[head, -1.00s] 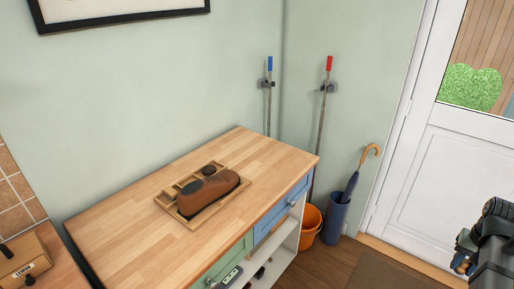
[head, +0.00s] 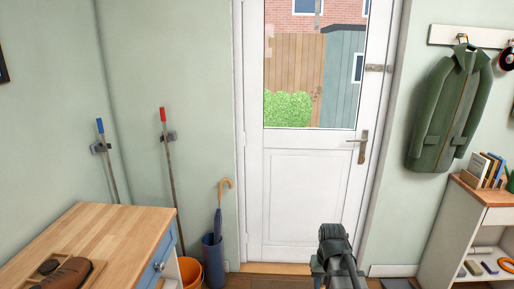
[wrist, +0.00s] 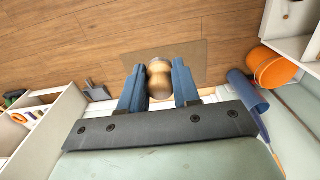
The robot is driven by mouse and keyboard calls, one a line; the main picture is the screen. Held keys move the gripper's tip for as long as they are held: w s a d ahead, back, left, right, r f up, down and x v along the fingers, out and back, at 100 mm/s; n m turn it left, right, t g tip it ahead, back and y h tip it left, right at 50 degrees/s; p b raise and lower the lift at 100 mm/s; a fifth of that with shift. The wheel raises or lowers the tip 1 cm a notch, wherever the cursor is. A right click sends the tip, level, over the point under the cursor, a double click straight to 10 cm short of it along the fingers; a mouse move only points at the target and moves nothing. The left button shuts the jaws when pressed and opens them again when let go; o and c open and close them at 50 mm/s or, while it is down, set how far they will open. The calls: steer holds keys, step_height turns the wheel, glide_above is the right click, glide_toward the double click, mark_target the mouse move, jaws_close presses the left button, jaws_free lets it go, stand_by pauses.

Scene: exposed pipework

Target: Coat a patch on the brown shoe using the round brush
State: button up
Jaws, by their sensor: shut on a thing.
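The brown shoe (head: 68,274) lies in a shallow wooden tray (head: 98,267) on the wooden worktop, at the lower left of the head view and partly cut off. A small dark round thing (head: 48,266) sits beside it in the tray. In the wrist view my gripper (wrist: 159,75) is shut on a rounded, waisted wooden piece (wrist: 160,78), seemingly the round brush's handle. Its bristles are not visible. My gripper is well right of the shoe, in front of the door; its fingertips do not show clearly in the head view.
The worktop (head: 100,232) has bare wood beyond the tray. An orange bucket (head: 190,272) and a blue umbrella stand (head: 213,262) stand at its right end. A white door (head: 300,200) is behind my arm. A white shelf unit (head: 445,240) with brushes stands at the right.

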steer(key=s+a+r+n, duration=0.2)
steer(key=a+n, duration=0.1)
steer(key=a, duration=1.5)
steer(key=s+a+r+n, duration=0.1)
steer(key=a+r+n, duration=0.25)
steer(key=a, duration=1.35)
steer(key=s+a+r+m, duration=0.1)
steer(key=a+r, duration=0.4)
steer(key=a, duration=0.8)
steer(key=s+a+r+m, duration=0.2)
steer(key=a+r, duration=0.3)
steer(key=a, duration=0.8)
steer(key=s+a+r+m, duration=0.1)
steer(key=a+r+m, duration=0.2)
steer(key=a, duration=1)
step_height(320, 180, up, 3)
steer(key=shift+s+f, duration=0.2)
steer(key=shift+s, duration=0.05)
